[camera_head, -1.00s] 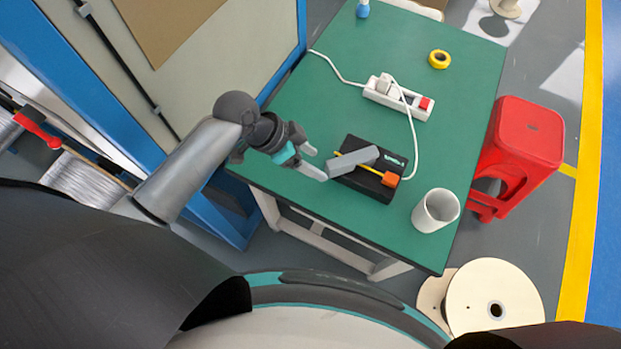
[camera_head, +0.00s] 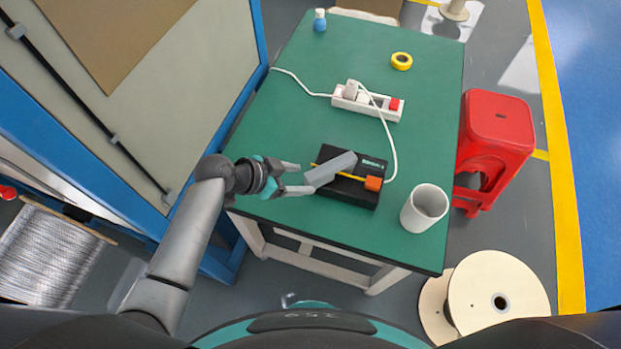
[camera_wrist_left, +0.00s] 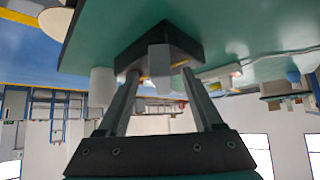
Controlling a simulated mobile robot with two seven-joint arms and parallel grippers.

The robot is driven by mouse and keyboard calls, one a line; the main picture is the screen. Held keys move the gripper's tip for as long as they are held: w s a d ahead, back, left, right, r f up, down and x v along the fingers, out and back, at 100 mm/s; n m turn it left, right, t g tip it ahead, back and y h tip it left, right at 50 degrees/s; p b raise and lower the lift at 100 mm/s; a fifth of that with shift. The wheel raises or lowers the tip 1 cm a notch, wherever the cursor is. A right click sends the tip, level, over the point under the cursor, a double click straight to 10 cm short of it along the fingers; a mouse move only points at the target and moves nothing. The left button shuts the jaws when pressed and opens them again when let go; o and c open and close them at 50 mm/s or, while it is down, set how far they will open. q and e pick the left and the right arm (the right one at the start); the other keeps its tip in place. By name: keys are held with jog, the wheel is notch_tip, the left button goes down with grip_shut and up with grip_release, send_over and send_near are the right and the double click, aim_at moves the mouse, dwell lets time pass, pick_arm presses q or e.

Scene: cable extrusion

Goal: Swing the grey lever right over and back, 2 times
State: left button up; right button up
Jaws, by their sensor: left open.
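The grey lever (camera_head: 332,169) is a short grey bar on top of a black box (camera_head: 348,191) on the green table. It slants with one end toward the lower left, over the box's left edge. A yellow strip and an orange block (camera_head: 373,183) are also on the box. My left gripper (camera_head: 301,179) is open at the lever's left end. In the left wrist view the lever (camera_wrist_left: 159,57) shows between and just beyond the open fingertips (camera_wrist_left: 160,82). Whether a finger touches it I cannot tell. My right gripper is out of view.
A white cup (camera_head: 424,208) stands right of the box. A power strip (camera_head: 366,103) with a white cable lies behind it. Yellow tape (camera_head: 401,61) and a small bottle (camera_head: 320,21) are farther back. A red stool (camera_head: 495,140) stands right of the green table (camera_head: 300,110).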

aim_at(306, 179)
pick_arm(q)
jog(key=shift+b+x, duration=0.45)
jog(key=shift+x, duration=1.85)
grip_shut()
